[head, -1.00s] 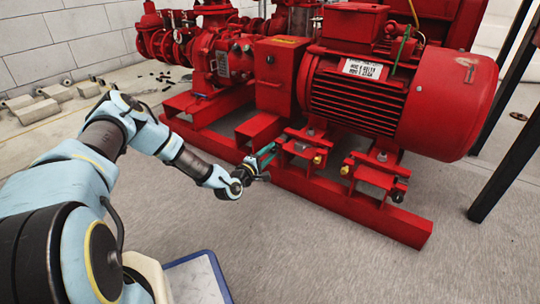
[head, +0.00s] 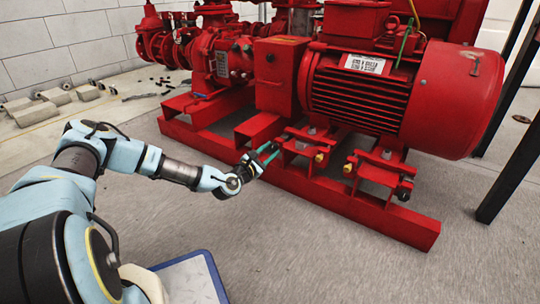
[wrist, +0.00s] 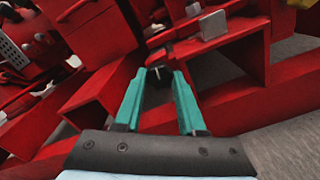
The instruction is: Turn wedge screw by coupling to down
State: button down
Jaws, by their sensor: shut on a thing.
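My gripper (head: 272,150) is at the near left side of the motor's red mounting block, beside the base frame. Its teal fingers show clearly in the wrist view (wrist: 160,74). They are closed on a small dark piece, the wedge screw (wrist: 160,70), which sits between the fingertips. Most of the screw is hidden by the fingers, so I cannot tell its turn angle. The wedge block with a grey metal piece (wrist: 212,25) lies just beyond the fingertips. In the head view the screw itself is too small to make out.
The large red motor (head: 410,95) stands above the mounts. The red coupling housing (head: 280,75) is to the left. The red base frame (head: 340,203) runs below the gripper. Yellow fittings (head: 320,157) sit just right of it.

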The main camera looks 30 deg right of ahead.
jog(key=shift+f+n+b, duration=0.1)
jog(key=shift+n+b, duration=0.2)
jog(key=shift+n, duration=0.6)
jog(key=shift+c, duration=2.4)
grip_release()
jog(key=shift+a, duration=0.1)
jog(key=p+v, duration=0.4)
jog(key=v, duration=0.6)
jog(key=shift+s+a+p, duration=0.2)
jog(key=shift+a+p, duration=0.1)
